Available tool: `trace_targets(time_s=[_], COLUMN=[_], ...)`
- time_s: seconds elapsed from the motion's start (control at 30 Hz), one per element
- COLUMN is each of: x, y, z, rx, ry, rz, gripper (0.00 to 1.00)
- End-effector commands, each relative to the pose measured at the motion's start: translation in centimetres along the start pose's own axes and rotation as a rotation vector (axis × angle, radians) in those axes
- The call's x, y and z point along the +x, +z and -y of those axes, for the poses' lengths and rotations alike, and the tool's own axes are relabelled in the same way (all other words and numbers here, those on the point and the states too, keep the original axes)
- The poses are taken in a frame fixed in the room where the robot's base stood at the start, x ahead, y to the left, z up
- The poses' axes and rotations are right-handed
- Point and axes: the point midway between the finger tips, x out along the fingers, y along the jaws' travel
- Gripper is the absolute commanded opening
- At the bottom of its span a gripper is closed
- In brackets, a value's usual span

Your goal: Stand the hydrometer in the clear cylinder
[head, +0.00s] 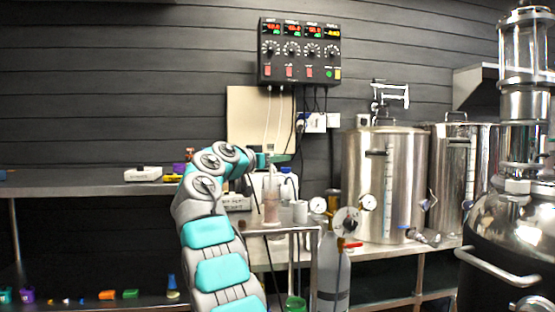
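My arm reaches up from the bottom of the head view and bends right over the bench. My gripper (272,158) is at its far end, small in the picture and partly hidden by my own arm links. I cannot tell whether its fingers are open or shut. A clear cylinder (271,207) with a pinkish tint appears to stand upright on the bench, below my gripper. A thin pale shape shows at the gripper, but it is too small to name as the hydrometer. I cannot make out the hydrometer for certain.
White containers (300,211) and a labelled box (237,203) crowd the bench. A gas bottle with gauges (333,270) stands in front. Steel kettles (384,190) stand right. A control box (299,52) hangs on the wall. The left shelf (70,190) is mostly clear.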

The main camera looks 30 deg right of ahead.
Motion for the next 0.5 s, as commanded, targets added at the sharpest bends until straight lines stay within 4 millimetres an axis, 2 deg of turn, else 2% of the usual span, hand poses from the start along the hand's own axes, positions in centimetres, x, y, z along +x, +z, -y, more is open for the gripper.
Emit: trace_targets(time_s=[0.1,0.37,0.5], x=[-0.01,-0.08,-0.75], y=[0.0,0.03,0.16], z=[0.01,0.01,-0.03], rx=[0.0,0.0,0.001], ry=[0.0,0.0,0.0], rz=[0.0,0.0,0.0], gripper=[0.5,0.5,0.5])
